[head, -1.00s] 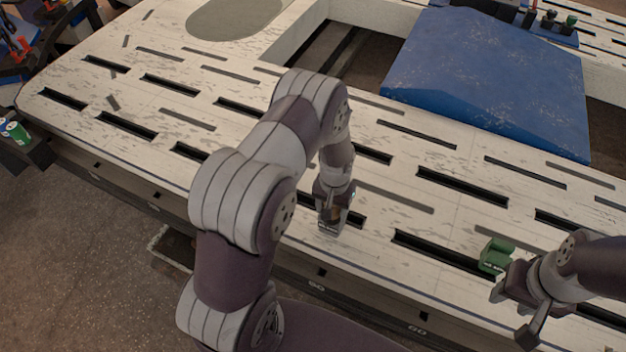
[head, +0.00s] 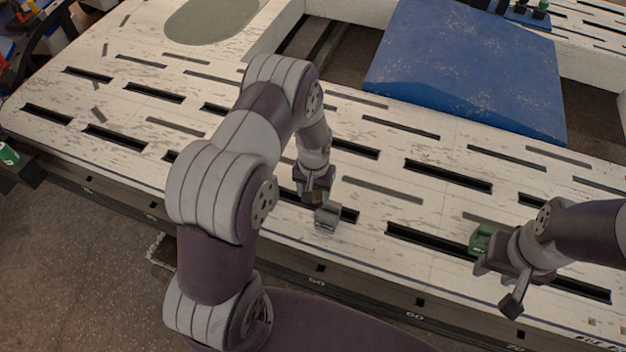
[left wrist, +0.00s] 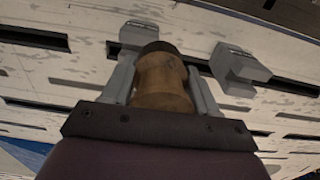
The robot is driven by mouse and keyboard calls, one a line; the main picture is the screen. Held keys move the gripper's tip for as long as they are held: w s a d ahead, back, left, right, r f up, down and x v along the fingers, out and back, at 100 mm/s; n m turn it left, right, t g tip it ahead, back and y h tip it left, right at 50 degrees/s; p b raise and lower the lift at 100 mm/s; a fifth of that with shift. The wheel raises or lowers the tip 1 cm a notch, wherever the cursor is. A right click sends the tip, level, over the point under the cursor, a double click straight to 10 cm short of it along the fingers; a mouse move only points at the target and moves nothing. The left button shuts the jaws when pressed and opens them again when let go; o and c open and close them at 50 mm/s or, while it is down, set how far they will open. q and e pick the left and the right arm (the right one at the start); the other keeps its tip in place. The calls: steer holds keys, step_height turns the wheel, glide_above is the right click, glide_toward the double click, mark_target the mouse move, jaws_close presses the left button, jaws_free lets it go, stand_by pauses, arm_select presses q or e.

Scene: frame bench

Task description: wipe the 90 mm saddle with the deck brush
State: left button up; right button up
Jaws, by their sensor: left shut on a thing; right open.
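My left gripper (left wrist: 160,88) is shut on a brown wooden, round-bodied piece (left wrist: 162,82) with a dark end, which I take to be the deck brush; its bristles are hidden. In the head view my left gripper (head: 314,192) is low over the bench, partly covered by its arm. A grey saddle-like block (head: 327,215) sits just in front of it; in the left wrist view a grey block (left wrist: 238,65) lies right of the brush and another (left wrist: 140,36) beyond its left side. I cannot read which is 90 mm. My right gripper (head: 497,287) is open.
A green block (head: 482,240) sits on the slotted white bench (head: 350,240) close to my right gripper. A blue sloped panel (head: 470,75) lies farther back beside a frame opening. A green can (head: 8,154) stands at the far left.

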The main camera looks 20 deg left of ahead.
arm_select(q)
steer(key=shift+r+p, duration=0.75)
steer(key=shift+r, duration=0.55)
